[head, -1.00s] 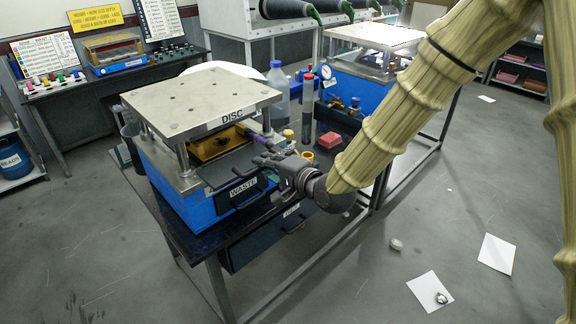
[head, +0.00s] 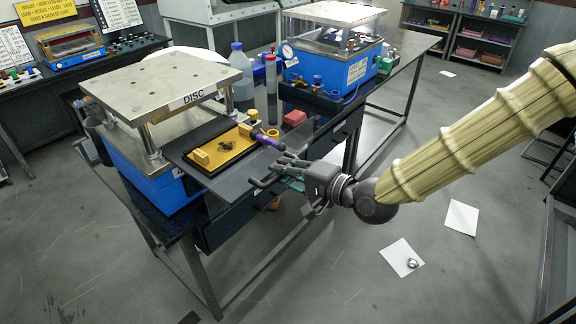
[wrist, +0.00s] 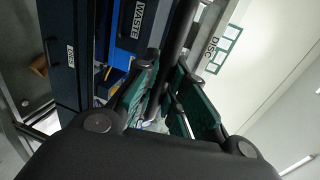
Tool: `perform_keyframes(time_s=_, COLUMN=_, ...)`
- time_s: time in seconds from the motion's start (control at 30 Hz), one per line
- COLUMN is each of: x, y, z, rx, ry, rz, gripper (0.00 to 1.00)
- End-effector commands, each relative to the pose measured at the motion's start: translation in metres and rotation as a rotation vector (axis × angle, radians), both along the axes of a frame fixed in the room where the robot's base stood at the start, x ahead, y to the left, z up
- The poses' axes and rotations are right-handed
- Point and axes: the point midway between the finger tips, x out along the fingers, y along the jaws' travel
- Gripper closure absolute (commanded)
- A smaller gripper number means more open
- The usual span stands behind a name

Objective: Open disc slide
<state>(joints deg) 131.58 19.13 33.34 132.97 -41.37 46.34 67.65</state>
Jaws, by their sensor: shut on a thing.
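The disc slide (head: 180,160) is a dark flat tray sticking out from under the metal top plate labelled DISC (head: 165,85) on the blue press (head: 150,180). A yellow plate (head: 228,152) with a small dark piece on it lies on the slide. My gripper (head: 275,172) is at the slide's front right edge, shut on its dark bar handle (head: 258,184). In the wrist view the handle (wrist: 178,40) runs between the green-padded fingers (wrist: 165,92). The exact finger contact is partly hidden.
A purple-handled tool (head: 266,140) lies by the yellow plate. A second blue press (head: 335,65) is farther back. Floor to the right holds white sheets (head: 402,257).

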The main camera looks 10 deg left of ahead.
Motion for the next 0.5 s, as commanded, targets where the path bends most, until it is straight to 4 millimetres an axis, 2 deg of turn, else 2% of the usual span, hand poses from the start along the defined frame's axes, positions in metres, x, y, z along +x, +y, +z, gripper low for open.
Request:
perform_keyframes(time_s=0.37, x=-0.0041, y=0.0027, z=-0.0017, rx=-0.003, ry=0.004, rz=0.01, gripper=1.0)
perform_keyframes(time_s=0.4, x=-0.0041, y=0.0028, z=-0.0017, rx=-0.002, ry=0.003, rz=0.01, gripper=0.82)
perform_keyframes(time_s=0.5, x=-0.0033, y=0.0024, z=-0.0015, rx=-0.002, ry=0.003, rz=0.009, gripper=0.65)
